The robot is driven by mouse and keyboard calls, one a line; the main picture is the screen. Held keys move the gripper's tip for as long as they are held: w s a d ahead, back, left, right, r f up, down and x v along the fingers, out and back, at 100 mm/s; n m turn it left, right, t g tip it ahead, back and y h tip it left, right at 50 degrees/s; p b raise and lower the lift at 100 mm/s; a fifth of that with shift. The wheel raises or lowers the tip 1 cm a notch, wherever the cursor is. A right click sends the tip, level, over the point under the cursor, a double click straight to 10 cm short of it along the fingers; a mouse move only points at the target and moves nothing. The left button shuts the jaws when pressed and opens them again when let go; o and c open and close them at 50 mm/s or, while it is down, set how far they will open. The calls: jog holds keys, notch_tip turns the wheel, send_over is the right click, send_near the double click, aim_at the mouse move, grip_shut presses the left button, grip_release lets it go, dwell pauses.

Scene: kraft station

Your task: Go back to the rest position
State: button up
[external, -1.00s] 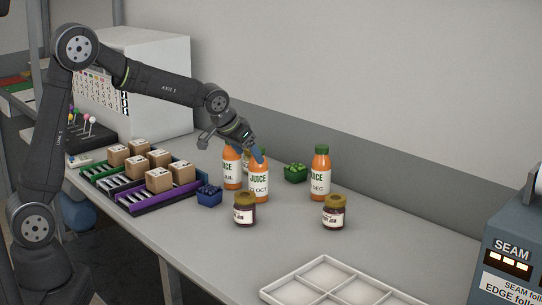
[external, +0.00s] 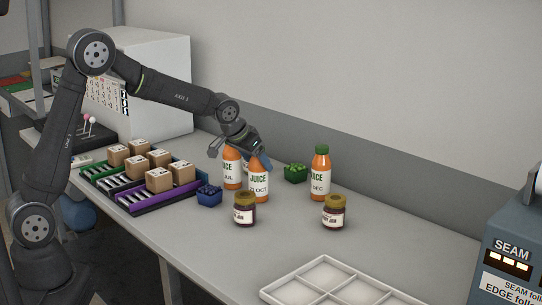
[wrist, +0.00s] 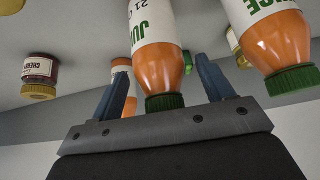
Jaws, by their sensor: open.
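My gripper (external: 263,162) is open, low over the group of juice bottles at the middle of the bench. It hides the top of the front juice bottle (external: 259,187), marked OCT. In the wrist view the gripper's two blue fingers (wrist: 163,82) stand apart. A juice bottle's green cap (wrist: 165,102) shows between them in the picture; I cannot tell whether the fingers straddle it. The bottles stand upright on the bench. My arm reaches out from the left, bent at the elbow.
Another juice bottle (external: 320,180) stands right of my gripper, with a green punnet (external: 295,173) between. A blue punnet (external: 209,197) and two jam jars (external: 244,212) (external: 334,214) stand in front. Small boxes sit in trays at left. A white divided tray (external: 319,276) lies at front right.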

jog(key=shift+f, duration=0.1)
jog(key=shift+f, duration=0.85)
jog(key=v, duration=1.2)
jog(key=x, duration=1.1)
jog(key=shift+w+d+f, duration=0.15)
jog(key=shift+f, duration=0.2)
jog(key=r, duration=0.4)
jog(key=shift+s+d+r, duration=0.15)
jog(key=shift+s+r, duration=0.3)
jog(key=shift+s, duration=0.25)
